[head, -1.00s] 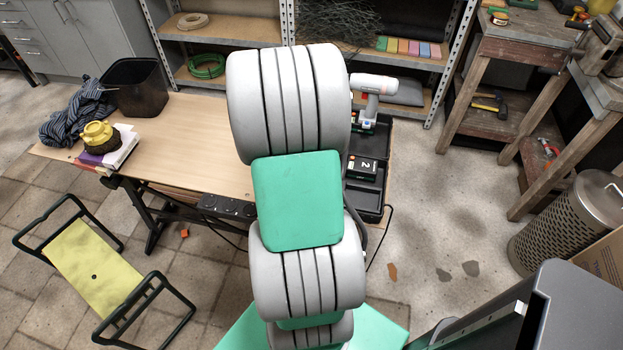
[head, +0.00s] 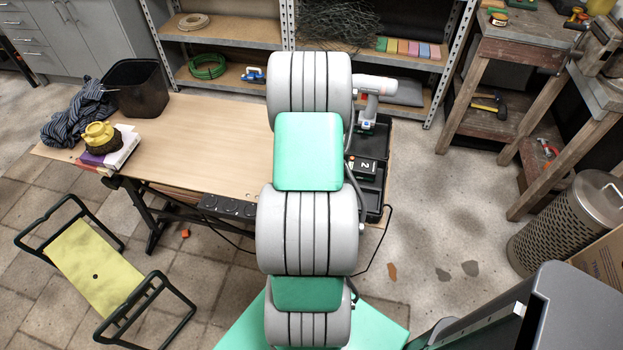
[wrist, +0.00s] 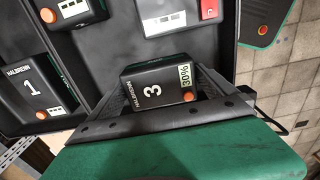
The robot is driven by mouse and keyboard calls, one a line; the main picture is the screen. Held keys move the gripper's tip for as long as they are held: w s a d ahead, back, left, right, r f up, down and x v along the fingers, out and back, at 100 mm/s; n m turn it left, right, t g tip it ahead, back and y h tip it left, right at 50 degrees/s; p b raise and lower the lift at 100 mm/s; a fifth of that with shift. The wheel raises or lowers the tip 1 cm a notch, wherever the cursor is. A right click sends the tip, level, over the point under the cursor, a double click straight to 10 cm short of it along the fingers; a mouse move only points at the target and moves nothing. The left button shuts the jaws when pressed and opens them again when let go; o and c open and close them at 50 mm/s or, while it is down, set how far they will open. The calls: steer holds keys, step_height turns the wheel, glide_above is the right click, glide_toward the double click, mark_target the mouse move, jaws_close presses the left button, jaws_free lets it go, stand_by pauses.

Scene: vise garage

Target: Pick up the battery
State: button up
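A black battery marked 3 (wrist: 160,90), with a green-and-white 30% label and an orange button, is in the middle of the wrist view. My gripper (wrist: 165,100) has its dark fingers spread on either side of this battery; whether they touch it is not clear. A battery marked 1 (wrist: 30,85) lies to its left in the dark case (wrist: 100,75). In the head view, a battery marked 2 (head: 362,167) sits in the black case on the table's right end. My arm hides the gripper and battery 3 there.
The wooden table (head: 200,140) is bare in its middle. A black bin (head: 135,88) and a yellow item on books (head: 99,135) stand at its left. More battery-like blocks (wrist: 72,12) lie at the wrist view's top.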

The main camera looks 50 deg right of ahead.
steer(key=c, duration=1.5)
steer(key=shift+c, duration=0.5)
steer(key=shift+r, duration=0.1)
